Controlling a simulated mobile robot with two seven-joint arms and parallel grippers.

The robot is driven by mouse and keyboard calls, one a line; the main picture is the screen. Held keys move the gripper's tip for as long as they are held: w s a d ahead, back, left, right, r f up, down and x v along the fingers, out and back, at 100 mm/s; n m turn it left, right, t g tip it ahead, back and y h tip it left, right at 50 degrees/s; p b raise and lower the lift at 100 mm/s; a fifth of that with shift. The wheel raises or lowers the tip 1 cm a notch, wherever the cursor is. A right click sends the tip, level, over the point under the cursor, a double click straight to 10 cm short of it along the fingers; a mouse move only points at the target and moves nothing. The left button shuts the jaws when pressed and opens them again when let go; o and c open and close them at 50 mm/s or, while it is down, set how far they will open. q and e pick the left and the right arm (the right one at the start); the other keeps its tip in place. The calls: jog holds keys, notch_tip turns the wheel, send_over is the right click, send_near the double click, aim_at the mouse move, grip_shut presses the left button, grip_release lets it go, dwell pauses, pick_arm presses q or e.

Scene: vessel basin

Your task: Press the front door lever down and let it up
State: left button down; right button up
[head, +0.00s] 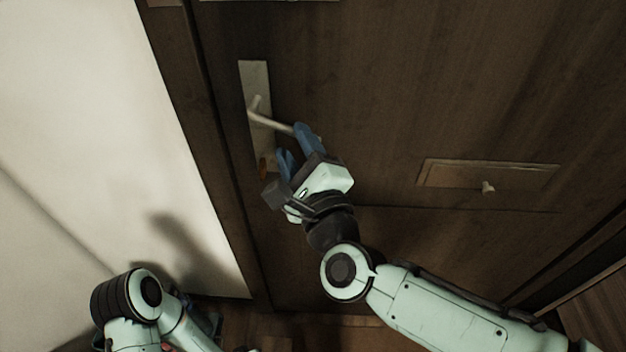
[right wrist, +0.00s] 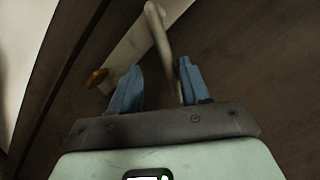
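The front door lever (head: 272,122) is a pale metal handle on a long light plate (head: 256,80) near the left edge of the dark wooden door (head: 370,90). It slants slightly down to the right in the head view. My right gripper (head: 290,141) is at the lever's free end with its blue fingers apart. In the right wrist view the lever (right wrist: 163,40) runs down between the two fingers, closer to the right finger. I cannot tell if it touches. My left arm shows at the lower left, but its gripper cannot be made out.
A small brass-coloured turn piece (right wrist: 97,77) sits on the plate below the lever. A metal mail-slot plate (head: 450,174) with a small knob is to the right on the door. A white wall (head: 100,130) and dark door frame stand to the left.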

pick_arm(q)
jog(key=shift+d+r, duration=0.1)
jog(key=shift+r, duration=0.1)
pick_arm(e)
jog(key=v, duration=1)
jog(key=shift+s, duration=0.1)
